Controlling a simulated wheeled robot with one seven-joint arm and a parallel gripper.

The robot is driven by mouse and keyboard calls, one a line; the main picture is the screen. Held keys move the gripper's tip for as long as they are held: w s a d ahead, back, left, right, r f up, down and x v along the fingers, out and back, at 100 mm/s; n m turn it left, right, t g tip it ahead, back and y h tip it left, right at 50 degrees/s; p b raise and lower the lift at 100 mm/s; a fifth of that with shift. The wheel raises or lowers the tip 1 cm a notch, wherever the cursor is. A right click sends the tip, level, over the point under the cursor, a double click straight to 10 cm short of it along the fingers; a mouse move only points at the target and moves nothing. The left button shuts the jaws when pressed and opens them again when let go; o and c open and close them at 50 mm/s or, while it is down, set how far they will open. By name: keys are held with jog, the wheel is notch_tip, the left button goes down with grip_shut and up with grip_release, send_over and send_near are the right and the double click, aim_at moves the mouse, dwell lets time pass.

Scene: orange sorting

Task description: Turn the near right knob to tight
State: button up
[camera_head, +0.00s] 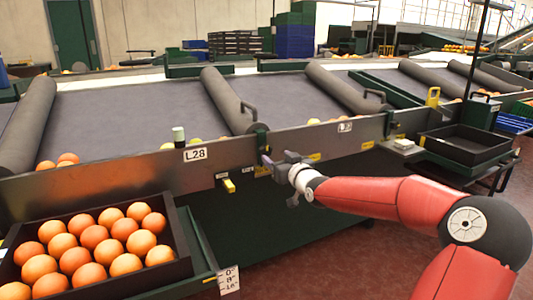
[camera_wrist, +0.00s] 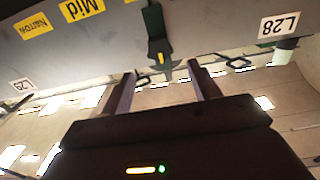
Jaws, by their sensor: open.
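My gripper (camera_head: 272,165) is open and empty beside the metal side panel of the near conveyor, at the end of my red arm. In the wrist view, which is upside down, my gripper's two fingers (camera_wrist: 165,82) stand apart. A dark knob-like fitting with a yellow mark (camera_wrist: 160,57) shows ahead between them, on a green bracket (camera_wrist: 153,22). That green bracket also shows in the head view (camera_head: 262,137). Contact is not visible. Yellow labels "Mid" (camera_wrist: 83,9) and "Narrow" (camera_wrist: 33,25) are on the panel. I cannot make out a "tight" label.
A crate of oranges (camera_head: 178,243) stands at the lower left. A yellow handle-like piece (camera_head: 229,186) sticks out low on the panel (camera_head: 110,180). An empty dark tray (camera_head: 465,150) is at the right. Grey rollers (camera_head: 228,100) cross the belt. The red floor in front is clear.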

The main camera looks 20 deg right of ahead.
aim_at(267, 150)
jog(key=w, duration=0.6)
jog(key=shift+w+a, duration=0.15)
jog(key=shift+w, duration=0.1)
jog(key=shift+c, duration=0.4)
jog(key=c, duration=0.9)
